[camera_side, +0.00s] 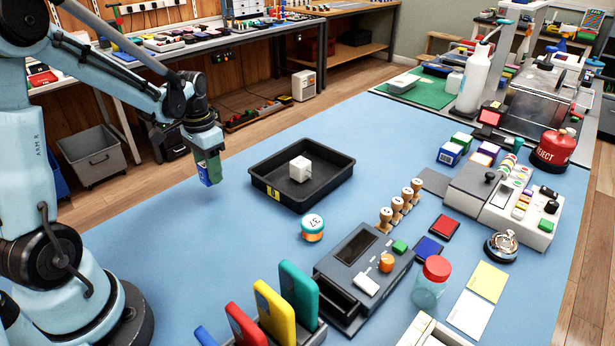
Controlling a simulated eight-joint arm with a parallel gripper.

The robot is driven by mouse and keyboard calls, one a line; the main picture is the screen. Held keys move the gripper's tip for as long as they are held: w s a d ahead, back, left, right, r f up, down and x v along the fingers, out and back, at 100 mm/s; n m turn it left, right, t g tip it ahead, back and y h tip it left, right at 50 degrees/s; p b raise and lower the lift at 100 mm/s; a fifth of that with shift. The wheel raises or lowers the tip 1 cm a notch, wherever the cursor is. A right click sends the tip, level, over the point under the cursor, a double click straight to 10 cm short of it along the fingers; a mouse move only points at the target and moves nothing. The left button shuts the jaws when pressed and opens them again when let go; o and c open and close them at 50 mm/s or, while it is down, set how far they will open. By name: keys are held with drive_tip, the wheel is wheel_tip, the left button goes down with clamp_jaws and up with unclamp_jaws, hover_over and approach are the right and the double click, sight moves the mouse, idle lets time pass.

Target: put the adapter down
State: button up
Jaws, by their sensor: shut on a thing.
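A white cube-shaped adapter (300,169) sits in a black tray (327,189) with a yellow label on its front wall. My gripper (208,167) is over the blue mat to the left of the tray, pointing down and apart from the white adapter. It is shut on a small blue-and-green block (205,176), held above the mat. The block is small and partly hidden by the fingers, so I cannot tell exactly what it is.
A grey device (352,262), wooden stamps (397,204) and a rack with coloured phones (281,325) stand nearby. The blue mat (170,245) is clear below and left of my gripper.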

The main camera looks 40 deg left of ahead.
drive_tip(key=shift+f, duration=1.65)
drive_tip(key=shift+f, duration=0.15)
drive_tip(key=o, duration=1)
drive_tip(key=shift+o, duration=0.2)
